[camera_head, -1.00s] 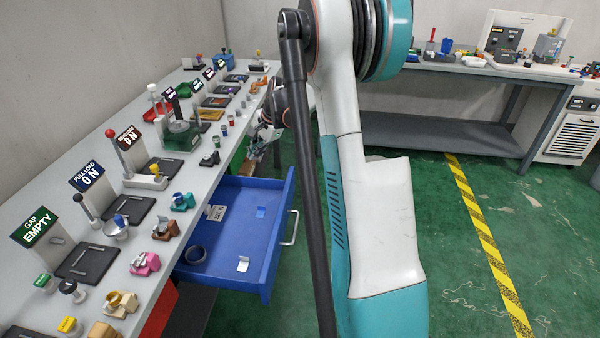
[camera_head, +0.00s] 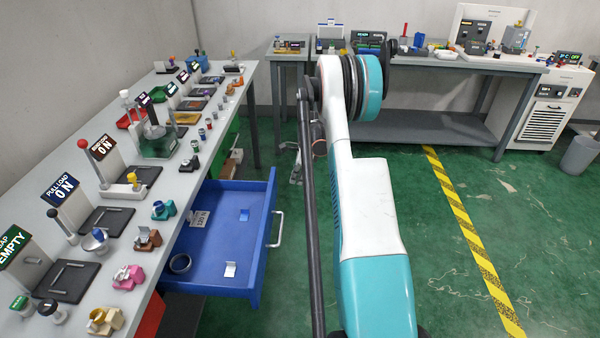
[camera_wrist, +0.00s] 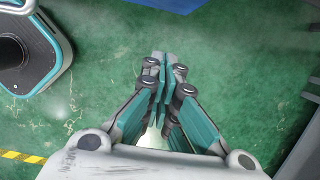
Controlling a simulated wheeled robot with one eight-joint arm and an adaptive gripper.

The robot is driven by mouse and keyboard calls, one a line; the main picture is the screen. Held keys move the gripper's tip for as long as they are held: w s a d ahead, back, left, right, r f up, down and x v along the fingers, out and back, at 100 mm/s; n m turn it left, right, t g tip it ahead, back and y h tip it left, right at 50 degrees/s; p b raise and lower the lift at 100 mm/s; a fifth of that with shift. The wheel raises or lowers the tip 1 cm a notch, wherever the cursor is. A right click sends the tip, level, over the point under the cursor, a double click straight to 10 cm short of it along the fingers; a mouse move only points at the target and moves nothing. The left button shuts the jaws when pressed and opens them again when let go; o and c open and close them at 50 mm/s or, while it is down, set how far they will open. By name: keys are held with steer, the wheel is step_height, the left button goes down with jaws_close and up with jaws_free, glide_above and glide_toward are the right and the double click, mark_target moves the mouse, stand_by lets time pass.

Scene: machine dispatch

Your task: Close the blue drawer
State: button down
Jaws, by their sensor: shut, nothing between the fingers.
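The blue drawer (camera_head: 222,270) is pulled out of the left workbench, with its silver handle (camera_head: 278,229) on the right side. Inside lie a dark ring (camera_head: 180,263), a few small clips and a white label. In the head view my gripper (camera_head: 297,172) is small and partly hidden behind my arm, beyond the drawer and to its right, apart from it. In the wrist view my gripper (camera_wrist: 165,72) is shut and empty above the green floor. A blue piece at the top of the wrist view (camera_wrist: 180,4) is probably part of the drawer.
The left workbench (camera_head: 120,230) carries several fixtures, signs and coloured parts. A back bench (camera_head: 430,62) stands behind my arm. Green floor with a yellow-black stripe (camera_head: 465,225) is clear to the right.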

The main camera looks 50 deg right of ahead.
steer(key=shift+w+a+f+b, duration=0.4)
steer(key=shift+w+a+f, duration=0.2)
steer(key=shift+w+a, duration=0.25)
steer(key=shift+w+a+f+b, duration=0.35)
steer(key=shift+w+a+f, duration=0.25)
steer(key=shift+w, duration=0.35)
steer(key=shift+a, duration=0.1)
steer(key=w+a, duration=1)
steer(key=w, duration=0.1)
steer(key=w+a, duration=0.4)
steer(key=w, duration=0.2)
steer(key=shift+w+a+b, duration=0.2)
steer(key=shift+a+b, duration=0.2)
